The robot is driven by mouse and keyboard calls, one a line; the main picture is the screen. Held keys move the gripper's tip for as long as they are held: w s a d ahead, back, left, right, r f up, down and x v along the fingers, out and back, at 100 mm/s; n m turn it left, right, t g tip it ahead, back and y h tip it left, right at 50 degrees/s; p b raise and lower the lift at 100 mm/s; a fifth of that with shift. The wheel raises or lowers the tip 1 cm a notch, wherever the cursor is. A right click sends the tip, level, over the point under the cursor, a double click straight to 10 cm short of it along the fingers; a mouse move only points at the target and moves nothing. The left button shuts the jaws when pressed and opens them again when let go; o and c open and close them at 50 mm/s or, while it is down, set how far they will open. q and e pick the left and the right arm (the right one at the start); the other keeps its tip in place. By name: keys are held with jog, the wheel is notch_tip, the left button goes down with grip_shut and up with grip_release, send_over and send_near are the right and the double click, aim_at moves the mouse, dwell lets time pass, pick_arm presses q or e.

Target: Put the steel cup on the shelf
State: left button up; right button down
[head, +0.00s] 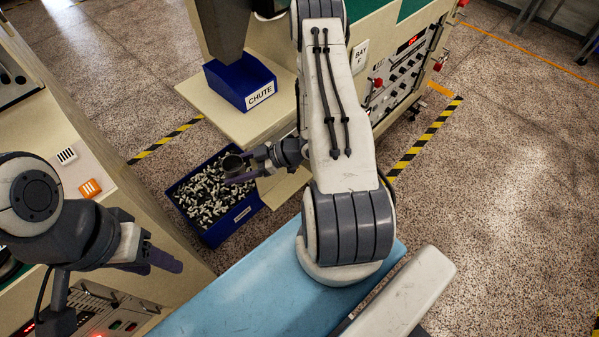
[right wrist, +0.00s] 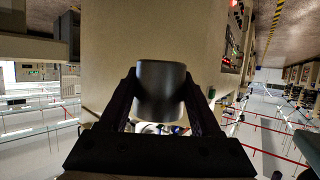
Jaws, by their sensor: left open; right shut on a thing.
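The steel cup (head: 233,165) is a dark grey metal cylinder, held by my right gripper (head: 245,168) over the blue bin of small parts. In the right wrist view the cup (right wrist: 160,90) sits between the two fingers of the right gripper (right wrist: 163,105), which are shut on it. A beige shelf-like ledge (head: 215,118) juts from the machine above and behind the cup; a blue box marked CHUTE (head: 240,82) stands on it. My left gripper (head: 160,262) is open and empty at the lower left, in front of the beige console.
The blue bin (head: 236,216) full of small metal parts sits below the cup. A dark grey chute (head: 222,25) hangs over the CHUTE box. A beige console (head: 115,190) stands at the left. My right arm hides part of the ledge and machine panel.

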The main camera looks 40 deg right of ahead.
jog(key=s+d+f+m+t+h+b, duration=0.2)
jog(key=s+d+f+m+h+b, duration=0.15)
jog(key=d+f+b, duration=0.75)
jog(key=s+d+f+m+t+h+b, duration=0.2)
jog(key=s+d+f+m+h+b, duration=0.3)
jog(key=f+b, duration=1.15)
jog(key=s+d+f+m+t+h+b, duration=0.15)
jog(key=d+f+b, duration=0.7)
jog(key=b, duration=1.65)
send_near(284, 176)
jog(key=w, duration=0.5)
jog(key=shift+r, duration=0.35)
jog(key=f+b, duration=0.3)
jog(key=shift+w+f, duration=0.25)
jog(key=shift+f, duration=0.05)
jog(key=shift+r, duration=0.15)
jog(key=shift+c, duration=0.5)
grip_release()
